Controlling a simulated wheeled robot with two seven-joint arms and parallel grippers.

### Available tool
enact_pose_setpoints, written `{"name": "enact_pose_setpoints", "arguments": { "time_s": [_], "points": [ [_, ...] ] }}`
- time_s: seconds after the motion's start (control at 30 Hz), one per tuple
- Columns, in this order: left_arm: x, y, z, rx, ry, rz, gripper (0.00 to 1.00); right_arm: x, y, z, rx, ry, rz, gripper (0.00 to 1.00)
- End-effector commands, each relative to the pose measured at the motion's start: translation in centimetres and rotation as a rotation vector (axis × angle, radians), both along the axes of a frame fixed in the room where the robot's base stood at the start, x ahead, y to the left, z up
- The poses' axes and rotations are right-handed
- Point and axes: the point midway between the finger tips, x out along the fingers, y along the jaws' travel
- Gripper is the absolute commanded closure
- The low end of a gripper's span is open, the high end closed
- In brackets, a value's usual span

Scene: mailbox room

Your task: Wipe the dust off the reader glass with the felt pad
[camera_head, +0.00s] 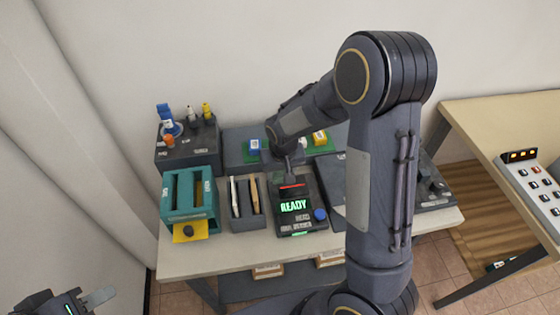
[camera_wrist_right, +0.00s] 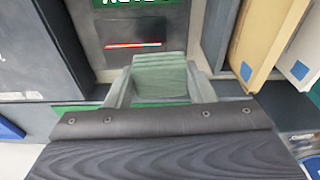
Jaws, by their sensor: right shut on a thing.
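The reader (camera_head: 300,210) is a dark box on the table, with a lit green "READY" screen and a blue button. Its dark glass with a red line (camera_head: 292,187) is above the screen; it also shows in the right wrist view (camera_wrist_right: 135,47). My right gripper (camera_wrist_right: 160,88) is shut on a grey-green block, seemingly the felt pad (camera_wrist_right: 160,75), close to the glass. I cannot tell whether they touch. Dust is too small to make out. In the head view my right gripper (camera_head: 290,166) is partly hidden by its arm. My left gripper (camera_head: 88,300) is at the lower left, away from the table, partly cut off.
A teal slotted rack (camera_head: 190,197) and a dark holder with envelopes (camera_head: 246,203) stand left of the reader. A dark caddy with bottles (camera_head: 187,145) is behind. A second table (camera_head: 500,115) stands right.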

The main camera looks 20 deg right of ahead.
Motion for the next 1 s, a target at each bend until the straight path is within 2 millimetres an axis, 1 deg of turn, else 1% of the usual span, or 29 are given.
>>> {"name": "enact_pose_setpoints", "arguments": {
  "time_s": [0.03, 0.1, 0.3, 0.4, 1.0],
  "points": [
    [0.0, 0.0, 0.7, 0.000, 0.000, 0.000, 0.64, 0.1, -0.1, 0.9, 0.001, -0.001, 0.000, 0.73],
    [0.0, 0.0, 1.1, 0.000, 0.000, 0.000, 0.64, 0.2, -0.2, 1.5, 0.001, -0.001, 0.000, 0.73],
    [0.0, 0.0, 2.4, 0.000, 0.000, 0.000, 0.64, 0.4, -0.4, 3.2, 0.001, -0.001, 0.001, 0.73],
    [0.0, 0.0, 2.7, 0.000, 0.000, 0.000, 0.64, 0.5, -0.5, 3.7, 0.001, -0.002, 0.000, 0.73],
    [0.0, 0.0, 2.5, 0.000, 0.000, 0.000, 0.64, 0.4, -0.4, 3.7, 0.001, -0.001, 0.008, 0.73]
  ]
}}
